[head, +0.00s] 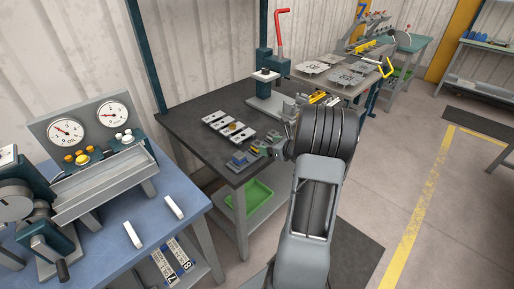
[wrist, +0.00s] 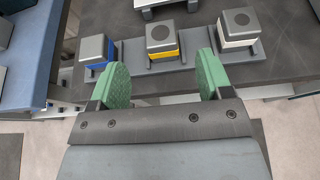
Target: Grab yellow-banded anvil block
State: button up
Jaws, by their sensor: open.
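The yellow-banded anvil block (wrist: 162,38) is a grey block with a dark round mark on top and a yellow band below. It stands in the middle of a grey rack (wrist: 132,57) at the edge of a dark bench. A blue-banded block (wrist: 94,48) stands to its left and a white-banded block (wrist: 238,24) to its right. My gripper (wrist: 161,76) is open, with green finger pads apart and nothing between them. In the wrist view the yellow-banded block appears just beyond the gap between the fingertips. In the head view the blocks are small, beside my gripper.
The dark bench (head: 190,120) also holds a row of pale plates (head: 228,127) and a press with a red lever (head: 281,25). A green bin (head: 252,196) sits below. A blue table with gauges (head: 110,215) stands at the left.

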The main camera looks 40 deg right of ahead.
aim_at(257, 143)
jog(key=shift+p+x, duration=0.5)
jog(key=shift+x, duration=3.05)
jog(key=c, duration=1.2)
